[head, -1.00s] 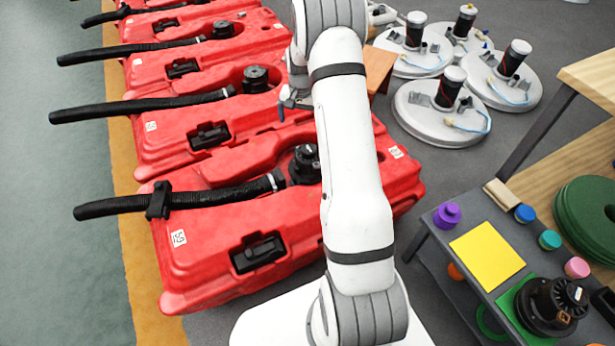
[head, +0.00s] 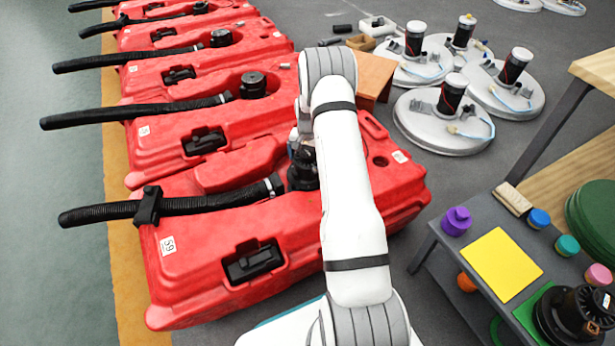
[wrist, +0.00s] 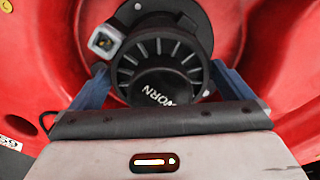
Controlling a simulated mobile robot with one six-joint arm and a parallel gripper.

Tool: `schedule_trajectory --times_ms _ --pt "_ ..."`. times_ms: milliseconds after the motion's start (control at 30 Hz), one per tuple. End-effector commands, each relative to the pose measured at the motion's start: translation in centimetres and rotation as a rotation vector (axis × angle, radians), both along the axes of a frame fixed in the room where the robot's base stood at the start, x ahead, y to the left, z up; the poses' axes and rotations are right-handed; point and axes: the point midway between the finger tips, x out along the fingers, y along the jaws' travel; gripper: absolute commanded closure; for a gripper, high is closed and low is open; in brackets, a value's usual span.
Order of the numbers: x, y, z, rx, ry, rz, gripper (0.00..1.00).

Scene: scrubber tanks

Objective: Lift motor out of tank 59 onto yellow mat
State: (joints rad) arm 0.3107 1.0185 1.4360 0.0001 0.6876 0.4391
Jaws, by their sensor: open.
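Tank 59 (head: 205,262) is the nearest red tank, with a white "59" label on its left end. A black motor (head: 303,170) sits upright in the recess on its top, partly hidden by my arm. In the wrist view the motor (wrist: 158,72) shows a ribbed top marked "WORN" and a grey connector at its upper left. My gripper (wrist: 158,78) is open, with one blue finger on each side of the motor; whether they touch it is unclear. The yellow mat (head: 501,264) lies empty on the grey cart at the right.
The grey cart (head: 432,222) also carries a brush, several coloured knobs and another black motor (head: 578,318) on a green mat. A black hose (head: 210,204) lies across tank 59. More red tanks stand behind it. White round pads with motors lie on the floor beyond.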

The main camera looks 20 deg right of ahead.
Motion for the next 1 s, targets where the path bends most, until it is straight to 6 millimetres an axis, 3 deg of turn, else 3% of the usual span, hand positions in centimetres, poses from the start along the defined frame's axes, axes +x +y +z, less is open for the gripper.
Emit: schedule_trajectory --times_ms 200,700,1000 --pt "0.04 -0.02 -0.03 0.0 -0.001 0.0 0.0" --pt "0.01 -0.06 -0.03 0.0 0.0 -0.001 0.41" --pt "0.15 -0.14 0.64 -0.001 -0.004 -0.001 0.41"
